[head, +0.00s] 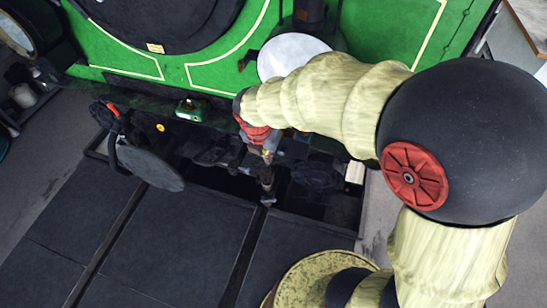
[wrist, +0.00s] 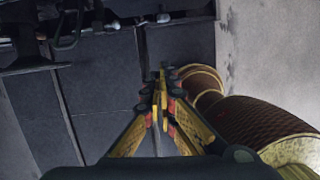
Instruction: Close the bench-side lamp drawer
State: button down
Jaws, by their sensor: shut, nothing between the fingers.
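No lamp drawer can be made out for certain in either view; my arm hides part of the low area under the green engine front. In the head view my gripper (head: 267,183) points down in front of that engine, over the dark recess near the panel edge. In the wrist view my gripper (wrist: 162,82) has its fingertips together with nothing between them. Dark flat panels (wrist: 95,75) lie beyond and below the tips. Whether the fingers touch anything cannot be told.
The green engine front (head: 210,50) fills the back. A round buffer (head: 150,168) sticks out at left of my gripper, and a pale disc (head: 288,52) is behind my arm. Dark panels (head: 170,250) cover the foreground. Bare grey floor (head: 45,180) shows at left.

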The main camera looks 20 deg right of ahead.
jog(key=w+d+f+p, duration=0.1)
jog(key=w+d+f, duration=0.3)
jog(key=f, duration=0.5)
jog(key=shift+w+f, duration=0.2)
jog(key=shift+w, duration=0.15)
jog(key=shift+d, duration=0.15)
jog(key=w+d+p, duration=0.2)
jog(key=w+d, duration=0.1)
jog(key=w, duration=0.1)
jog(key=w+d+p, duration=0.2)
jog(key=w+d, duration=0.1)
jog(key=w, duration=0.1)
jog(key=w+d+p, duration=0.2)
jog(key=w, duration=0.2)
jog(key=shift+w+d, duration=0.1)
jog(key=shift+d, duration=0.3)
